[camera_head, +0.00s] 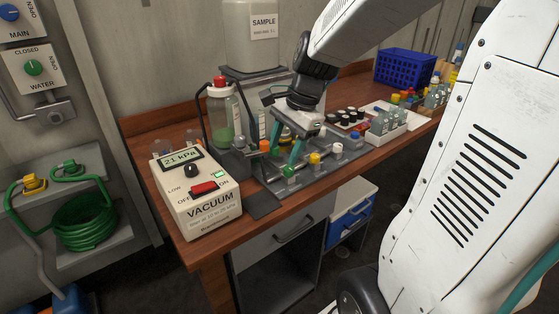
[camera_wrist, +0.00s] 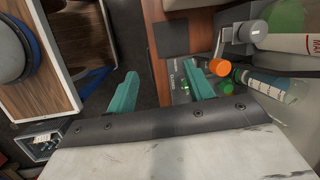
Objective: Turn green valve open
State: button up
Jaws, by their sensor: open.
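The bench manifold (camera_head: 325,165) carries several coloured knobs. A green valve knob (camera_head: 289,171) sits at its front left, partly hidden by my gripper. My gripper (camera_head: 282,160) has two teal fingers, pointed down over the manifold's left end. In the wrist view my gripper (camera_wrist: 160,70) is open with nothing between the fingers. A small green part (camera_wrist: 184,86) shows beside the right finger there, partly hidden. Another green cap (camera_wrist: 228,87) lies further right, near an orange knob (camera_wrist: 219,67). I cannot tell whether a finger touches the green knob or which way it is turned.
The vacuum box (camera_head: 197,195) stands left of the manifold, reading 21 kPa. A red-capped bottle (camera_head: 224,115) and a sample tank (camera_head: 250,40) stand behind. A wall panel has a green WATER knob (camera_head: 33,68). A white tray (camera_head: 388,128) lies to the right.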

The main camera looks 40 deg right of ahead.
aim_at(289, 168)
jog(key=w+d+f+m+t, duration=0.1)
jog(key=w+d+f+m, duration=0.6)
jog(key=d+m, duration=0.35)
jog(key=shift+n+y, duration=0.25)
jog(key=shift+y, duration=0.05)
jog(key=x, duration=0.8)
jog(key=shift+s+d, duration=0.1)
jog(key=shift+d, duration=0.2)
jog(key=c, duration=1)
